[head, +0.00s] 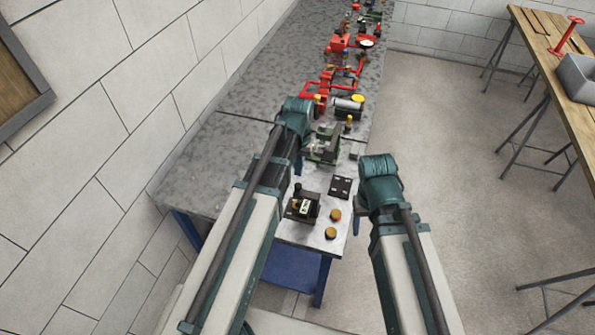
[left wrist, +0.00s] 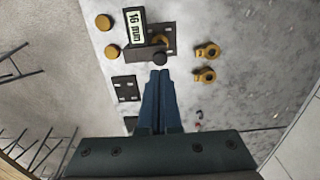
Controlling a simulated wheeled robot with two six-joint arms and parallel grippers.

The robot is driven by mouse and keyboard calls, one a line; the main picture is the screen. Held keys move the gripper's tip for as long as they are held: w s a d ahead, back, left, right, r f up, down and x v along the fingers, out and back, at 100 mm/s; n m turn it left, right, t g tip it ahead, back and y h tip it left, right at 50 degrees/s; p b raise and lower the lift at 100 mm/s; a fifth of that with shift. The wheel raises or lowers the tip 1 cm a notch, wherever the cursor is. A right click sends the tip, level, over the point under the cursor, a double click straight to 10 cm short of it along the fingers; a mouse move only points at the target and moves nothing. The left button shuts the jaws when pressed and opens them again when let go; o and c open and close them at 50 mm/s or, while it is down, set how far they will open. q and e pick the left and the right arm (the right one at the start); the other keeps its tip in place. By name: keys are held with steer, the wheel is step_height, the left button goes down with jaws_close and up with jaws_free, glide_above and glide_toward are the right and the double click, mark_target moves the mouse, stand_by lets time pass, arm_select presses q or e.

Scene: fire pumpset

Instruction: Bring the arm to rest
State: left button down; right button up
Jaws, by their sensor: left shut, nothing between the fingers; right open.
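My left arm reaches from the lower left over the bench in the head view. Its gripper (head: 298,165) points down above the near end of the bench, mostly hidden by the arm. In the left wrist view my left gripper (left wrist: 160,76) is shut and empty, its blue fingers together, with the tips just beside a black fixture (left wrist: 150,54) with a "16 mm" label. My right arm stands right of the bench edge. Only a blue part of its gripper (head: 360,208) shows beside the arm; it is open, with the rest hidden.
The grey bench (head: 195,165) runs away along the wall. A small black labelled fixture (head: 302,207), two yellow round pieces (head: 332,224), a dark plate (head: 341,187) and red pump parts (head: 338,45) stand on it. A wooden table (head: 545,50) is far right; floor between is clear.

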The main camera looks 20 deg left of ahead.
arm_select(q)
steer(key=shift+r+p, duration=0.6)
steer(key=shift+r, duration=0.3)
steer(key=shift+f, duration=0.1)
steer(key=s+d+f+m+b, duration=0.1)
steer(key=s+d+f+b, duration=0.4)
steer(key=s, duration=0.2)
steer(key=s+d+f+m+y+b, duration=0.1)
steer(key=s+d+f+m+b, duration=0.1)
steer(key=s+d+f+b, duration=0.3)
steer(key=shift+s+d+f+b, duration=0.25)
steer(key=shift+s+f+b, duration=0.45)
steer(key=shift+s, duration=0.45)
steer(key=shift+r, duration=0.2)
